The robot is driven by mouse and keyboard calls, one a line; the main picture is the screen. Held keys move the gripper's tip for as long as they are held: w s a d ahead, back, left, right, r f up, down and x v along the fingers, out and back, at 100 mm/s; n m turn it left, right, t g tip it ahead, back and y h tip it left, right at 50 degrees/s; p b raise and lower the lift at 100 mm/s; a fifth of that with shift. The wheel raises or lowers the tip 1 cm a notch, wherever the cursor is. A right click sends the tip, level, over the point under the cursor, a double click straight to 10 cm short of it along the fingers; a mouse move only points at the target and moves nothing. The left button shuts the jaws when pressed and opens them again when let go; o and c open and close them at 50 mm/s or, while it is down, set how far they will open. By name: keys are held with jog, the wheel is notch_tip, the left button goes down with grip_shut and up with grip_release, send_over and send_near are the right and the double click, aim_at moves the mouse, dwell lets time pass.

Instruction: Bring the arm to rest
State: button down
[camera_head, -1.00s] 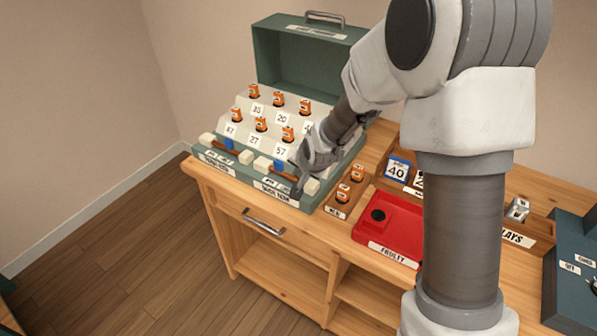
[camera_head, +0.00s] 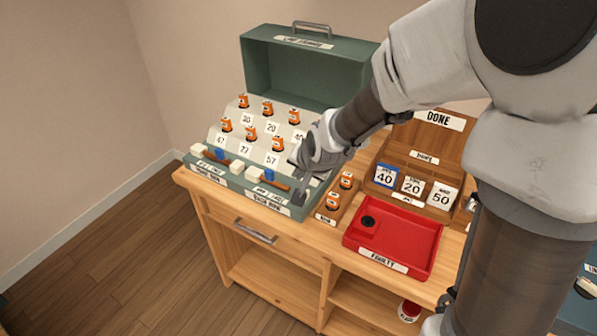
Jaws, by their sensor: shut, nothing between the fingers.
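My gripper (camera_head: 301,196) is shut and empty. My arm reaches in from the right and hides the case's right side. Several orange-topped pieces (camera_head: 277,144) stand on the case's white stepped rack above number cards.
A wooden holder with two orange-topped pieces (camera_head: 332,201) stands just right of my gripper. A red tray (camera_head: 416,238) marked FAULTY holds a black round part (camera_head: 368,221). The wooden DONE rack (camera_head: 440,196) holds several number cards. The drawer handle (camera_head: 256,236) sticks out below.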

jog(key=s+d+r+n+p, duration=0.1)
jog(key=s+d+r, duration=0.2)
jog(key=s+r, duration=0.3)
jog(key=s+d+r+n+g+h+p, duration=0.1)
jog(key=s+d+r, duration=0.3)
jog(key=s, duration=0.6)
jog(key=s+d+r+n+h+p, duration=0.1)
jog(key=s+d+r+n+p, duration=0.1)
jog(key=s+r, duration=0.5)
jog(key=shift+s+d+r+n, duration=0.4)
jog(key=shift+d+n, duration=0.3)
jog(key=shift+d, duration=0.25)
